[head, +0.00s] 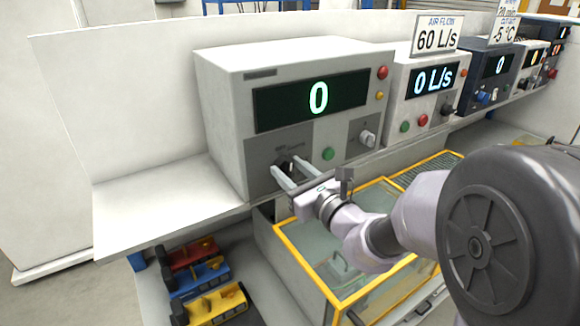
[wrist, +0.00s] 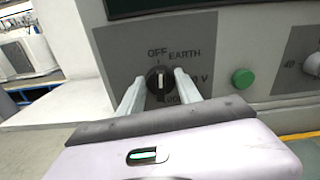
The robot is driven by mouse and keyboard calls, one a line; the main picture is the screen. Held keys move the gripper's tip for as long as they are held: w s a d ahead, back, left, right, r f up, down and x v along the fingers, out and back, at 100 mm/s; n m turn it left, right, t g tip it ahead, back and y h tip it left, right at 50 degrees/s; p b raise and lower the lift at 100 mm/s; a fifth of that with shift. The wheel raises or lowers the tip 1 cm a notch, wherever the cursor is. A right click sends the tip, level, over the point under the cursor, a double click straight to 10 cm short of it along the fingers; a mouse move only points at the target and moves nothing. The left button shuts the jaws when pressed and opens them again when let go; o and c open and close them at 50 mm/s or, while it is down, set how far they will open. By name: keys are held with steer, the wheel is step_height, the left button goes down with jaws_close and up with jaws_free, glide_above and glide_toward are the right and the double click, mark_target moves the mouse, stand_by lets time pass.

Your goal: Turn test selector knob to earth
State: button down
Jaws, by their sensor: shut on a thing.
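The test selector knob (wrist: 159,79) is black with a white pointer line and sits on a grey panel under a display. In the wrist view OFF is printed above it, EARTH at its upper right, and more labels at the right and below are partly hidden. The pointer line looks close to upright, toward OFF. My gripper (wrist: 160,82) has one finger on each side of the knob and is shut on it. In the head view the knob (head: 284,163) shows dark between the fingers of my gripper (head: 290,168).
The tester (head: 225,110) shows a green 0. A green button (head: 327,154) and a second knob (head: 367,138) lie right of the fingers. A yellow-framed glass case (head: 340,290) is below. An air flow unit (head: 400,95) stands to the right. The shelf (head: 160,205) at left is clear.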

steer(key=m+p, duration=0.5)
steer(key=shift+d+r, duration=0.1)
steer(key=shift+r, duration=0.05)
steer(key=m+p, duration=0.2)
steer(key=m, duration=0.1)
steer(key=shift+w+p, duration=0.1)
steer(key=shift+p, duration=0.3)
steer(key=shift+f+m, duration=0.25)
steer(key=shift+m, duration=0.05)
steer(key=c, duration=0.8)
jaws_free()
steer(key=shift+d, duration=0.1)
